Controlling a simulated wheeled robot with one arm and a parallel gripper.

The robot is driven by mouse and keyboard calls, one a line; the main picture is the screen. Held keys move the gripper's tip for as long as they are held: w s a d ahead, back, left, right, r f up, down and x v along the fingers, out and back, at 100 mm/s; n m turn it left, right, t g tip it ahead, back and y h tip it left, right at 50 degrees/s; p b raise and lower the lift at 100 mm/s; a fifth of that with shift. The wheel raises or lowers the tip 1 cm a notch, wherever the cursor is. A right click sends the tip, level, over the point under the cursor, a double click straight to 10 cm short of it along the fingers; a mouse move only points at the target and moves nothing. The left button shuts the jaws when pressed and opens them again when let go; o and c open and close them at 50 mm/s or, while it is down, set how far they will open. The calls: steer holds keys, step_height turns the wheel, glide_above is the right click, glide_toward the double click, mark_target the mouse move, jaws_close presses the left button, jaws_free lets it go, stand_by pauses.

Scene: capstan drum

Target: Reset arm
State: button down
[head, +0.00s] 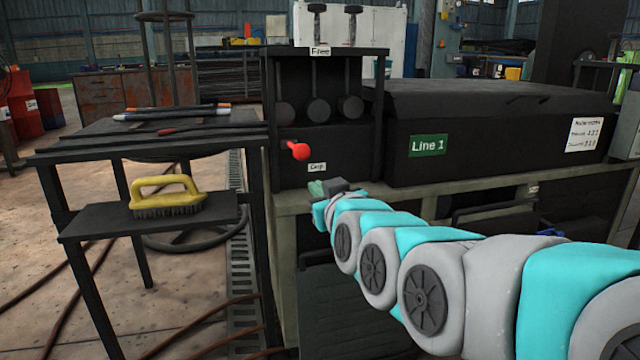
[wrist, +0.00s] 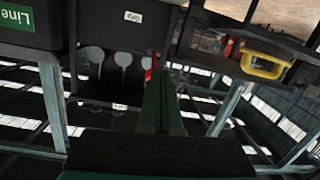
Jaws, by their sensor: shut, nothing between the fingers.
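My arm reaches in from the right in the head view. Its gripper (head: 322,188) is in front of the black cabinet, below the "Grip" label (head: 317,168). In the upside-down wrist view my gripper's fingers (wrist: 163,75) are together with nothing between them. A lever with a red ball knob (head: 299,151) sticks out up and to the left of my gripper. In the wrist view part of the red (wrist: 148,68) shows beside the fingertips; I cannot tell the gap between them.
A yellow-handled brush (head: 168,195) lies on the lower shelf (head: 90,228) at left. Pens or rods (head: 175,112) lie on the upper shelf. A black box labelled "Line 1" (head: 480,130) stands behind my arm. Hoses run over the floor at lower left.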

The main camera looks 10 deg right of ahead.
steer(key=shift+r, duration=0.15)
steer(key=s+a+f+g, duration=0.1)
steer(key=s+f+g, duration=0.2)
steer(key=f, duration=0.4)
steer(key=s+f+g, duration=0.3)
steer(key=f, duration=0.4)
steer(key=s+d+f+m+g, duration=0.1)
steer(key=s+f+m+g, duration=0.1)
steer(key=s+f+g, duration=0.8)
steer(key=s+d+f+g+h, duration=0.1)
steer(key=s+f, duration=0.1)
steer(key=s, duration=0.7)
steer(key=s+d+f+g, duration=0.1)
steer(key=s+g, duration=0.1)
steer(key=s, duration=0.7)
step_height(320, 180, up, 15)
steer(key=p, duration=1.5)
steer(key=shift+a+f+m, duration=0.15)
steer(key=shift+a+m, duration=0.1)
steer(key=shift+m, duration=0.15)
steer(key=c, duration=1.5)
jaws_free()
